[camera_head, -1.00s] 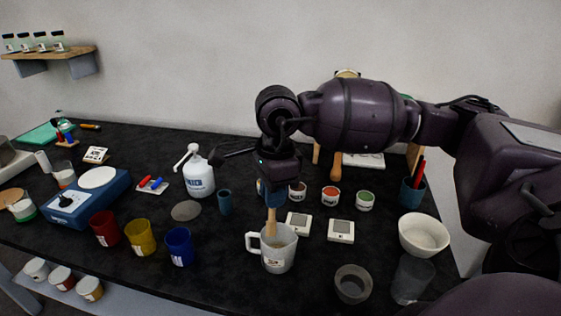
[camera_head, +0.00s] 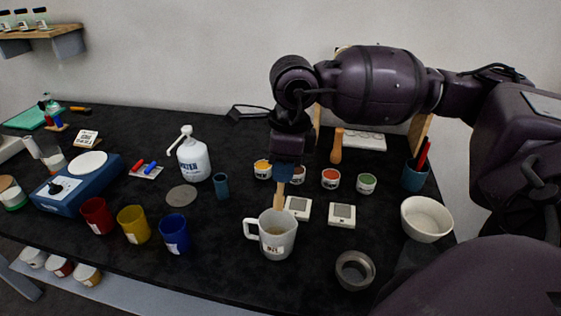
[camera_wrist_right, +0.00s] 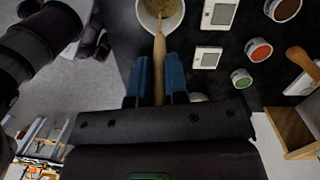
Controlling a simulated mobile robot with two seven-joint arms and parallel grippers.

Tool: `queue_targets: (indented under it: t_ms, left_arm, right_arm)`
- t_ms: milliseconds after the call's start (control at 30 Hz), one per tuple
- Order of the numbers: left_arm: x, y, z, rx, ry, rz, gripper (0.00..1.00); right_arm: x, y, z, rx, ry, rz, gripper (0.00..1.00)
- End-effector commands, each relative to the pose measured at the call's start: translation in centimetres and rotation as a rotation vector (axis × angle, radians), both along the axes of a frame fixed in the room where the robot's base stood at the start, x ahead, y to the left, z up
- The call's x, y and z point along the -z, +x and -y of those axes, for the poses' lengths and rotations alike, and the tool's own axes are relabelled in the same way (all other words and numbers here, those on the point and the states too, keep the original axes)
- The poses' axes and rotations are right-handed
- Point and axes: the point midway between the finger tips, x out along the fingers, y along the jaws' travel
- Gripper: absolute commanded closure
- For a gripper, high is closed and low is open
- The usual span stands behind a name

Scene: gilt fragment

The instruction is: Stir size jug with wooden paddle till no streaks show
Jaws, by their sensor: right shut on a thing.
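The size jug (camera_head: 279,243) is a pale mug-like jug with a handle on its left and a label on its front. It stands upright on the black bench in the head view, and its rim and brownish contents also show in the right wrist view (camera_wrist_right: 148,24). My right gripper (camera_head: 281,172) is above the jug, pointing down, shut on the wooden paddle (camera_head: 279,194). The paddle (camera_wrist_right: 159,62) runs from between the blue fingers (camera_wrist_right: 157,82) down into the jug; its lower end is hidden inside. My left gripper is in neither view.
Two small white devices (camera_head: 342,215) lie right of the jug, with small paint pots (camera_head: 331,179) behind them. A white bowl (camera_head: 426,219) and a grey metal cup (camera_head: 355,270) stand at right. Red, yellow and blue cups (camera_head: 175,233) stand at left.

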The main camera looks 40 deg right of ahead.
Motion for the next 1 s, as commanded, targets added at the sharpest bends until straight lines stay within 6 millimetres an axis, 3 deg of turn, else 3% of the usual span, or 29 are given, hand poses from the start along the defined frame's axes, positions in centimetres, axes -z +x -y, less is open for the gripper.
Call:
queue_targets:
  t_ms: [1000]
  left_arm:
    - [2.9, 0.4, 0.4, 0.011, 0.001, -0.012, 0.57]
  right_arm:
    - [6.8, 0.0, 0.0, -0.002, 0.001, -0.003, 1.0]
